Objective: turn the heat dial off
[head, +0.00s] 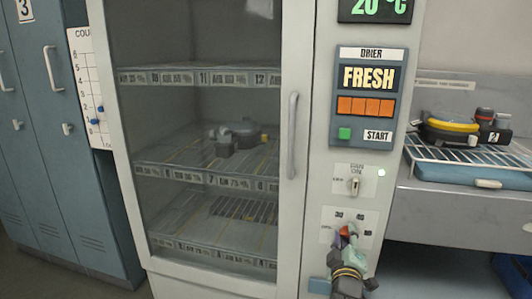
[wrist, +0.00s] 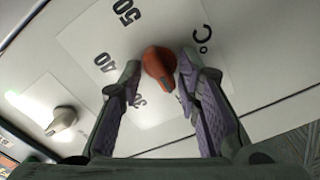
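The heat dial (wrist: 158,64) is an orange-red knob on a pale plate marked 40, 50 and °C, with another number partly hidden by my left finger. A dark mark shows at its lower end in the wrist view. My gripper (wrist: 160,66) is open around the dial, one finger on each side. A gap shows at the left finger; the right finger is very near the dial, and I cannot tell whether it touches. In the head view my gripper (head: 347,236) is at the lower panel and mostly hides the dial.
A bench with a wire rack (head: 465,155) stands to the right.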

